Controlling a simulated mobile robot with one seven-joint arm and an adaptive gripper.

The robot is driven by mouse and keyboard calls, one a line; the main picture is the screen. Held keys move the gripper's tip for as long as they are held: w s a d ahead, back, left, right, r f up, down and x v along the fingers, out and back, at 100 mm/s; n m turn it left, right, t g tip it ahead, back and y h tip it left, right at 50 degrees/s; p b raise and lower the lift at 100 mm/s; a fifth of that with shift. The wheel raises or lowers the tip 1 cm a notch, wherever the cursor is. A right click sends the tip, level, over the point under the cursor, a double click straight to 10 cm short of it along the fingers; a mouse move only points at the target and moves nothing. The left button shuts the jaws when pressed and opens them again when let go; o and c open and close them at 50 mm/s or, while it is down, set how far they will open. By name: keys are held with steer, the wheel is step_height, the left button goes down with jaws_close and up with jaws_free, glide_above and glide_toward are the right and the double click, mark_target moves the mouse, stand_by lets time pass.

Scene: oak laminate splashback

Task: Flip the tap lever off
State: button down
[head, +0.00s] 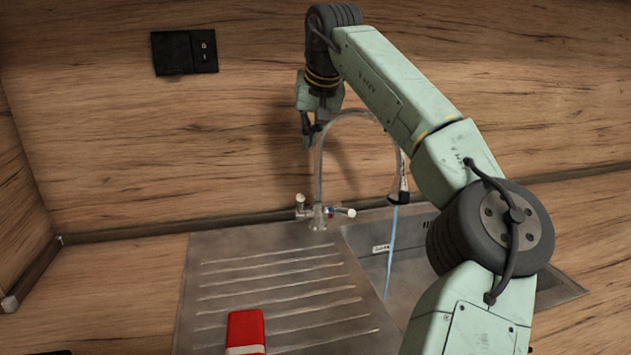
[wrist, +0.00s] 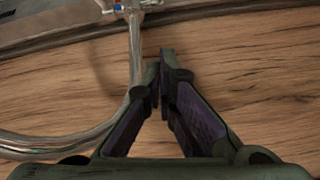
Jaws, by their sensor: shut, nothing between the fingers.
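The tap (head: 319,178) is a tall chrome gooseneck behind the sink, and blue water (head: 392,240) runs from its spout into the basin. At its base is a cross-shaped handle piece (head: 325,211) with a lever on each side and red and blue marks. In the wrist view the tap's pipe (wrist: 134,50) stands just left of my fingers, with the coloured marks (wrist: 120,8) at the top edge. My gripper (head: 308,143) is shut and empty, high beside the upper left of the gooseneck and above the levers. Its fingertips (wrist: 163,55) show together in the wrist view.
A steel ribbed drainboard (head: 270,262) lies left of the sink basin (head: 415,235). A red and white object (head: 246,330) lies on its front part. A black socket plate (head: 184,52) is on the wood wall behind. A side wall stands at far left.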

steer(key=p, duration=0.3)
glide_above(302, 206)
steer(key=w, duration=0.1)
step_height(302, 206, down, 12)
steer(key=shift+d+r, duration=0.25)
steer(key=shift+w, duration=0.1)
